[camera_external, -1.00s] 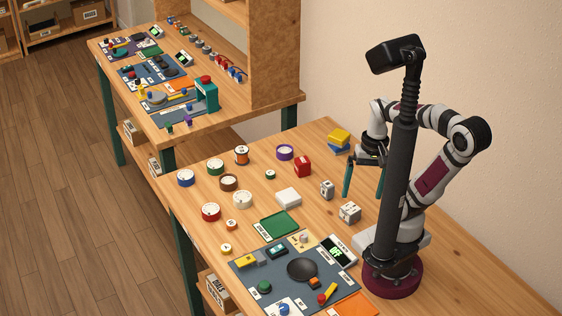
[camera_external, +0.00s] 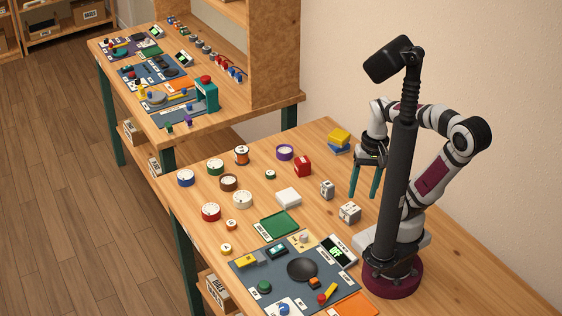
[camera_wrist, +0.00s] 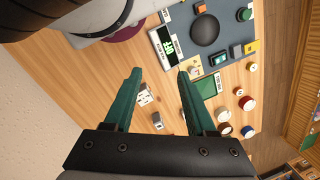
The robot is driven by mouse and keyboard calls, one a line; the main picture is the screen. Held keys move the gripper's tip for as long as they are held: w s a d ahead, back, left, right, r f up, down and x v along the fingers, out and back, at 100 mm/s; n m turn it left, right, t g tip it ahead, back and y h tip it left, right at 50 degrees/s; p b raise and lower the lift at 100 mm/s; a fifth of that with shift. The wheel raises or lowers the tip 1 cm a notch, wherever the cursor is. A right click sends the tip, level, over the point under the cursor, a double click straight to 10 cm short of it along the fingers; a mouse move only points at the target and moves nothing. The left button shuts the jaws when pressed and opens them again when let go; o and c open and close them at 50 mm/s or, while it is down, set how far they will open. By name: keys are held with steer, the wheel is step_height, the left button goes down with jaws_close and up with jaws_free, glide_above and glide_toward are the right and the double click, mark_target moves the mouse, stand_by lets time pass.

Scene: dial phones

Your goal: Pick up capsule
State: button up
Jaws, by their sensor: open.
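I cannot tell which of the small objects is the capsule. My gripper (camera_external: 364,194) is raised above the right part of the table, behind the dark column. Its two teal fingers are apart and point down. In the wrist view my gripper (camera_wrist: 160,71) is open, with nothing between the fingertips. Beyond them, bare wood and a grey-white cube (camera_wrist: 144,94) show.
Several round dials, one of them red (camera_external: 210,212), stand on the table's left. A green tray (camera_external: 279,224) and a blue-grey panel (camera_external: 262,274) with a black bowl (camera_external: 302,269) are nearer. A red block (camera_external: 303,166) and stacked yellow-blue blocks (camera_external: 339,140) stand behind.

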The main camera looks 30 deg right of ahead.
steer(key=w+a+r+n, duration=0.2)
steer(key=w+a+n, duration=0.1)
steer(key=w+n, duration=0.25)
steer(key=n+h, duration=0.2)
steer(key=n, duration=1.9)
glide_above(226, 247)
step_height(226, 247, down, 8)
step_height(226, 247, down, 16)
steer(key=shift+r, duration=0.25)
jaws_close()
